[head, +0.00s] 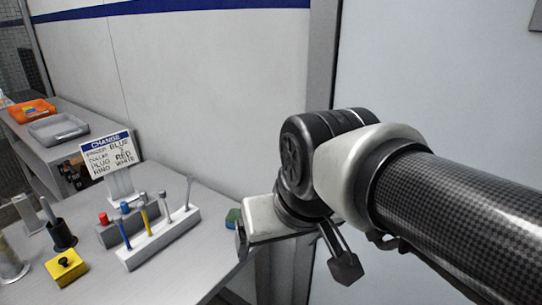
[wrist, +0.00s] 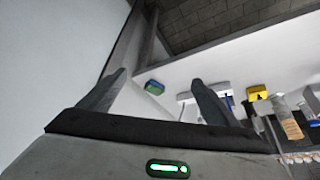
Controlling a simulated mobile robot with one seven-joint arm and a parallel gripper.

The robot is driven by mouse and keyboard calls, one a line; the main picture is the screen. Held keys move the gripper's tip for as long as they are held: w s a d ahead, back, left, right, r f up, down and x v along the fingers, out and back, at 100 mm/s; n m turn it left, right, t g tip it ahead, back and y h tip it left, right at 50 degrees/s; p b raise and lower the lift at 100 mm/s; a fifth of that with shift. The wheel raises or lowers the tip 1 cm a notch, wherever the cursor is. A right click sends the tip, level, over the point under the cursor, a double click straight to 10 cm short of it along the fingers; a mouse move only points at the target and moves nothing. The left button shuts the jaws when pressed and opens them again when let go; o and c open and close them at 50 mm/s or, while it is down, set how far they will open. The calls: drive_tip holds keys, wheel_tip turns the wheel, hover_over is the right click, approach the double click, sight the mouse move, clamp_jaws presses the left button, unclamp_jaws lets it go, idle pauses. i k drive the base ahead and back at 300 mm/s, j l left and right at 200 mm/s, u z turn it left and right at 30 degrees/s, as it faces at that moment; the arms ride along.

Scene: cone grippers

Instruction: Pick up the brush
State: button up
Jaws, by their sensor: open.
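I cannot tell for certain which thing is the brush. A dark upright holder (head: 61,235) with a thin stem stands at the left of the table in the head view and may hold it. A white rack (head: 160,238) nearer the middle holds thin upright tools, with blue, yellow and grey handles. My gripper (head: 293,258) is open, off the table's right edge, well right of the rack. In the wrist view my gripper (wrist: 158,82) shows two spread dark fingers with nothing held between them.
A green and blue block (head: 232,218) lies at the table's right edge, also in the wrist view (wrist: 154,87). A yellow block (head: 66,267) sits front left. A sign (head: 108,155) stands behind the racks. Trays (head: 58,130) rest on a farther bench. A wall closes the back.

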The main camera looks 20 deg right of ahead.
sight(45, 204)
drive_tip(key=i+j+u, duration=0.2)
drive_tip(key=u, duration=0.2)
drive_tip(key=i+j+u, duration=0.2)
drive_tip(key=u, duration=0.2)
drive_tip(key=i+j+u, duration=0.1)
drive_tip(key=i+u, duration=0.3)
drive_tip(key=k, duration=0.1)
